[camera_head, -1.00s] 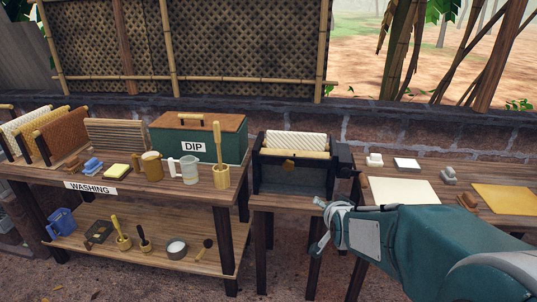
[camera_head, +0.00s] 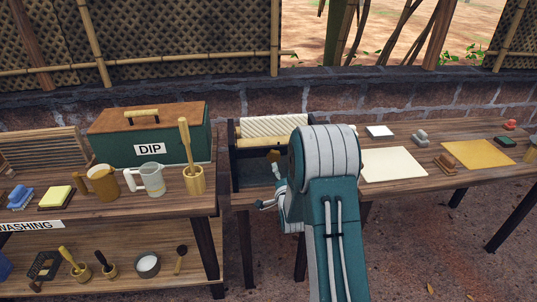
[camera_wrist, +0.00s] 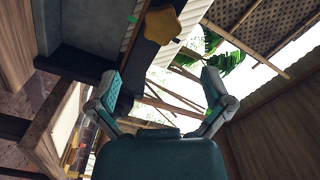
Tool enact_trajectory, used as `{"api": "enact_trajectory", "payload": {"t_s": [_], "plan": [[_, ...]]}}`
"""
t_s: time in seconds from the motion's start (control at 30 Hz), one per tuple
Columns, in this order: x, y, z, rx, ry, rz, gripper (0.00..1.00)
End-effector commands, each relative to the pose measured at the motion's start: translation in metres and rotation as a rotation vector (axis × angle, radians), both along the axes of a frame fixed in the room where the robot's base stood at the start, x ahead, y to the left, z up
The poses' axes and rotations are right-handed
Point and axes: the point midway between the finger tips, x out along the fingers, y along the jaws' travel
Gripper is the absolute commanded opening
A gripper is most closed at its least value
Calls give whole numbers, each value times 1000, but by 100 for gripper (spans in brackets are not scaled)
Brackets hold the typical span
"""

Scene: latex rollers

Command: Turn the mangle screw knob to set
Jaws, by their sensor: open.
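The mangle (camera_head: 246,142) stands on a small wooden table in the head view, with a pale ribbed roller (camera_head: 275,124) on top and a dark frame. Its screw knob (camera_head: 274,156) is a yellow-brown lobed piece on the front; in the wrist view the knob (camera_wrist: 164,25) shows at the top, beyond my fingertips. My gripper (camera_head: 271,188) is in front of the mangle, just below the knob in the head view. In the wrist view my gripper (camera_wrist: 160,84) has its fingers spread wide, with nothing between them. My arm hides the mangle's right side.
The left table holds the green DIP box (camera_head: 178,140), mugs (camera_head: 150,178) and a wooden pot with a pestle (camera_head: 193,178). The right table holds a cream sheet (camera_head: 394,163) and a yellow sheet (camera_head: 477,154). A brick wall (camera_head: 400,104) runs behind.

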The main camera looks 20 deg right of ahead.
Motion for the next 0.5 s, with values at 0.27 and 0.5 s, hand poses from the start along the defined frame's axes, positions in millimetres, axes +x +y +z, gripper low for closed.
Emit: {"api": "enact_trajectory", "payload": {"t_s": [0.27,0.5], "plan": [[49,-7,1,-7,0,2,100],[82,-17,1,-7,2,1,100]]}}
